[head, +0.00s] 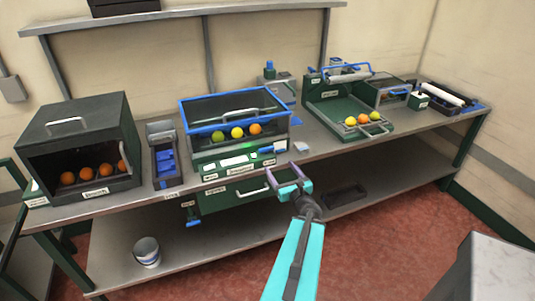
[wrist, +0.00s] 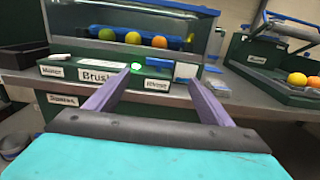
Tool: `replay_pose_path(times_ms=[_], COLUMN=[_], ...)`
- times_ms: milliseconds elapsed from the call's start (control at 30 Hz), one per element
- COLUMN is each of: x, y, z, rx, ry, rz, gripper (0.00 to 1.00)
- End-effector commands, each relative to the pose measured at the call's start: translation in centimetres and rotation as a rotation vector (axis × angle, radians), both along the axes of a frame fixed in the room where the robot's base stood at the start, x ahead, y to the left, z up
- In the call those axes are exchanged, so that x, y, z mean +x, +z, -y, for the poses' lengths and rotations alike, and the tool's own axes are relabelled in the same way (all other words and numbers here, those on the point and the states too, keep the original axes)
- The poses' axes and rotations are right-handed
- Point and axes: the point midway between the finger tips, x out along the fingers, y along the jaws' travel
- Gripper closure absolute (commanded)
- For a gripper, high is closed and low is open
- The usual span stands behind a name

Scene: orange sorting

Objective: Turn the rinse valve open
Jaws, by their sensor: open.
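The washer (head: 236,113) is a green unit with a blue-framed clear cover, at the middle of the bench. It also shows in the wrist view (wrist: 170,22). A label reading "Brushes" (wrist: 97,75) and a lit green light (wrist: 136,66) are on its front. My gripper (head: 283,171) is open and empty, in front of and below the washer's right end. Its two purple fingers (wrist: 162,82) point toward the panel.
Oranges sit in a dark box (head: 85,116) on the left. A green tray (head: 330,121) with several fruits is on the right. A blue part (head: 193,220) hangs below the bench (head: 330,148). A bucket (head: 147,250) stands on the lower shelf. The floor in front is clear.

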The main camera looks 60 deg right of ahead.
Motion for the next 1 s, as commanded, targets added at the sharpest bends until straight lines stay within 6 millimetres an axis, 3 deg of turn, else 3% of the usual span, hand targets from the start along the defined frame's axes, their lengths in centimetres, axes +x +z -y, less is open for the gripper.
replay_pose_path(times_ms=[267,1000], x=[2.2,3.0], y=[-0.3,-0.5], z=[1.6,2.1], rx=[-0.002,0.002], ry=[0.003,0.013], rz=[0.0,-0.004], gripper=[0.25,0.25])
